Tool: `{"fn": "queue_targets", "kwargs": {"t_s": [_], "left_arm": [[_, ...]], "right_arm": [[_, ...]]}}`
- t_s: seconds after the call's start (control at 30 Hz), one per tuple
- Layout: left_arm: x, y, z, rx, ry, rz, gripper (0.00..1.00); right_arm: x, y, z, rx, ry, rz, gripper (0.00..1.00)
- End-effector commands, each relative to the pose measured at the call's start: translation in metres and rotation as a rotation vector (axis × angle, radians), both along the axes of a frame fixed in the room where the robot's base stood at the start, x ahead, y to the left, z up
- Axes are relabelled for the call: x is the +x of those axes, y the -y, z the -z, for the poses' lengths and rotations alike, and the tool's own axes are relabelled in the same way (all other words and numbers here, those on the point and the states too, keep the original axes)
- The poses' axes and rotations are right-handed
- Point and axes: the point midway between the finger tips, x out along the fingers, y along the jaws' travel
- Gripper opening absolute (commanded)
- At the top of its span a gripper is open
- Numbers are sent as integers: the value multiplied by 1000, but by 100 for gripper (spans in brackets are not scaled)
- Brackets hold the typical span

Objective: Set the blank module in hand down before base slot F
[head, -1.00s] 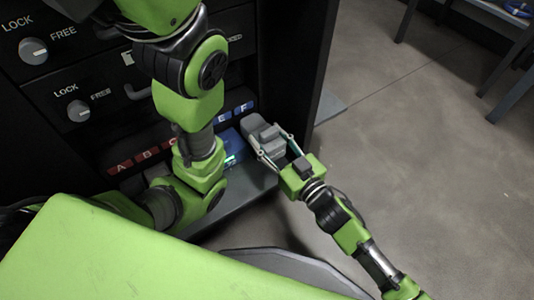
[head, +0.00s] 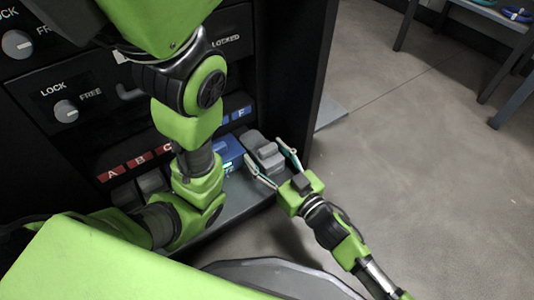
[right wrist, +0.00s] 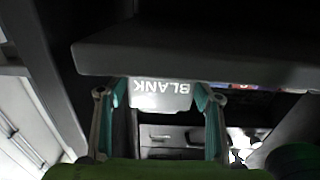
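The blank module (head: 266,152) is a grey block with a raised grip. It rests on the ledge at the right end of the label row, before the last blue label, F (head: 242,112). My right gripper (head: 268,163) is at its near end, fingers spread on either side. In the right wrist view the module's face marked BLANK (right wrist: 160,94) sits between the fingertips, with small gaps at its sides. My left arm crosses the middle of the head view; its gripper does not show.
A blue module (head: 228,152) stands left of the blank module. Red labels (head: 138,160) run further left, with grey modules below. The cabinet's dark side wall (head: 310,100) rises close on the right. Open floor (head: 430,180) lies beyond it.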

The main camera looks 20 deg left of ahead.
Motion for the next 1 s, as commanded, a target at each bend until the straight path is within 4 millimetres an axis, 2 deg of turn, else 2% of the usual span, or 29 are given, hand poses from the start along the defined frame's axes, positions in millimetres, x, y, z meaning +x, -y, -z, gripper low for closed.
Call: {"fn": "queue_targets", "kwargs": {"t_s": [0.33, 0.47, 0.7, 0.8, 1.0], "left_arm": [[0, 0, -6, 0, 0, -1, 0], [0, 0, -22, 0, -1, -1, 0], [0, 0, -52, 0, 0, -1, 0], [0, 0, -60, 0, 1, -1, 0], [0, 0, -67, 0, 1, -1, 0]], "right_arm": [[-3, 4, -4, -2, -2, 1, 59], [-17, 21, -7, -3, -5, 1, 59], [-49, 63, -7, -4, -4, 1, 59], [-60, 77, -6, -3, -5, 2, 59], [-72, 93, -4, -1, 0, 1, 59]]}}
